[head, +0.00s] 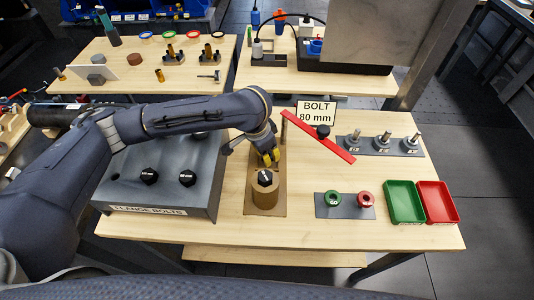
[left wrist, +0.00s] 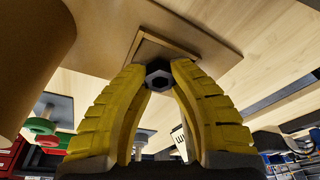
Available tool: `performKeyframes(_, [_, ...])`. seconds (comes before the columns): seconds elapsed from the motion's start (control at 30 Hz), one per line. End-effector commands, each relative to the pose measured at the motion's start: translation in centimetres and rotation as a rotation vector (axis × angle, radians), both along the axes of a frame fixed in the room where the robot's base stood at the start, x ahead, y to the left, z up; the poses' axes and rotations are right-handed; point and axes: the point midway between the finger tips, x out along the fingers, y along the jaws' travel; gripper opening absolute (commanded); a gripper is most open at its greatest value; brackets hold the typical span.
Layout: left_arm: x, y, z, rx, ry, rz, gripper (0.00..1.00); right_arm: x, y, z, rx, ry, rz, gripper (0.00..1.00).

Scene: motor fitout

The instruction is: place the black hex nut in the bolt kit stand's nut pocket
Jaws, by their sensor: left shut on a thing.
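My left gripper (head: 268,157) has yellow fingers and is over the rear part of the brown bolt kit stand (head: 251,200). In the left wrist view its fingertips (left wrist: 158,76) are shut on the black hex nut (left wrist: 159,77). The nut is right by the square, raised-edged nut pocket (left wrist: 185,47) of the stand; I cannot tell whether it touches it. In the head view the fingers hide the nut and the pocket. A brown cylinder (head: 265,194) with a black-headed bolt (head: 265,177) in it stands at the front of the stand. My right gripper is not in view.
Left is the grey flange bolts box (head: 163,190). Right are a red bar (head: 330,143) with a black knob, a "BOLT 80 mm" sign (head: 315,113), a grey rack (head: 380,147), a gauge plate (head: 347,212), a green tray (head: 404,204) and a red tray (head: 439,204).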

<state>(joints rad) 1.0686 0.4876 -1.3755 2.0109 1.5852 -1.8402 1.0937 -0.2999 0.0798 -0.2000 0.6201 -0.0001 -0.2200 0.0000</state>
Motion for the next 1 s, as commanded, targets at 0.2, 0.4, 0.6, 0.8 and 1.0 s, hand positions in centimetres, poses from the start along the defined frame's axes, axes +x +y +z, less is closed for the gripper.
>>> performKeyframes(0.2, [0.0,0.0,-0.3,0.001,-0.001,0.0,0.0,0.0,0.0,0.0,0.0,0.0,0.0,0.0])
performKeyframes(0.4, [0.0,0.0,-0.9,0.001,0.001,0.001,0.0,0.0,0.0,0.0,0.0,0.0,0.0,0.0])
performKeyframes(0.6, [0.0,0.0,-1.3,0.001,0.001,0.001,0.0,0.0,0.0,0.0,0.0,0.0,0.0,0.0])
performKeyframes(0.8, [-0.1,0.0,-1.4,0.001,0.004,0.001,0.4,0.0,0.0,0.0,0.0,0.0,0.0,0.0])
performKeyframes(1.0, [-0.2,0.0,-1.4,0.002,0.006,-0.001,0.44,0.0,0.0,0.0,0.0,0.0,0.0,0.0])
